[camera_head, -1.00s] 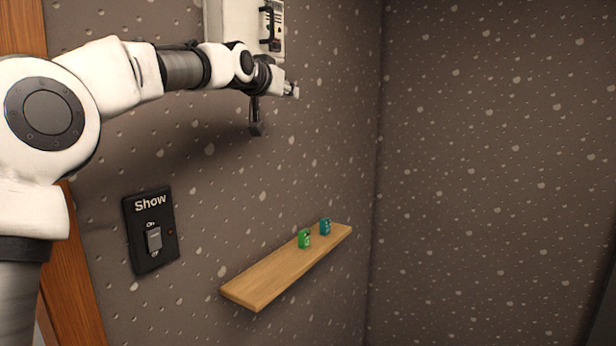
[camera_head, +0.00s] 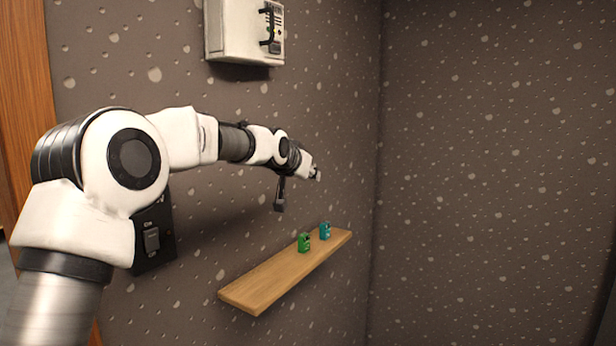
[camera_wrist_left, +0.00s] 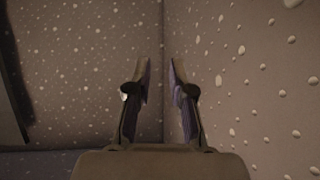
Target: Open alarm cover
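A white wall box (camera_head: 232,32) is at the top of the head view, cut off by the upper edge. Its front carries a dark handle-like part and a small panel (camera_head: 272,28). I cannot tell for sure whether this is the alarm or how its cover stands. My left gripper (camera_head: 299,191) is below and right of the box, clear of it, above the shelf. Its two fingers are apart with nothing between them. The left wrist view shows the same open fingers (camera_wrist_left: 160,68) before the speckled walls. My right gripper is not in view.
A wooden shelf (camera_head: 250,293) on the wall holds a green object (camera_head: 304,243) and a teal object (camera_head: 325,231), below my left gripper. A black switch plate (camera_head: 165,254) is partly hidden by my left arm. A wall corner lies to the right.

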